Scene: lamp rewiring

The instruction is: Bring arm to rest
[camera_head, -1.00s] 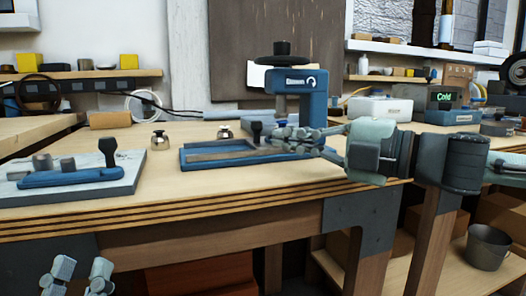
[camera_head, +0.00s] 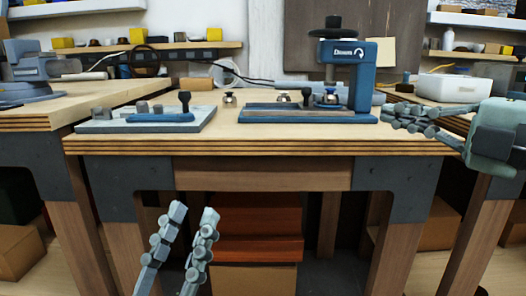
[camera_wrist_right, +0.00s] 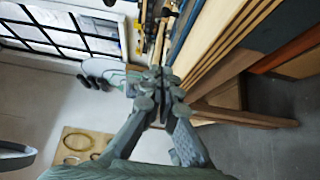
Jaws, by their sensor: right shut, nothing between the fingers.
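My right gripper (camera_head: 388,114) is shut and empty. It hangs at the right front edge of the workbench (camera_head: 300,146), right of the blue press-like fixture (camera_head: 358,75), and looks clear of it. In the right wrist view its fingers (camera_wrist_right: 157,82) meet with nothing between them, and the bench edge (camera_wrist_right: 222,50) runs beside them. My left gripper (camera_head: 193,212) points up in front of the bench, below the tabletop. Its two fingers stand apart with nothing seen between them.
A grey plate with a blue clamp (camera_head: 160,117) lies at the bench's left. Small metal parts (camera_head: 230,98) stand behind. A white box (camera_head: 453,88) is at the back right. Red-brown boxes (camera_head: 260,215) are under the bench. Another bench (camera_head: 55,106) stands left.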

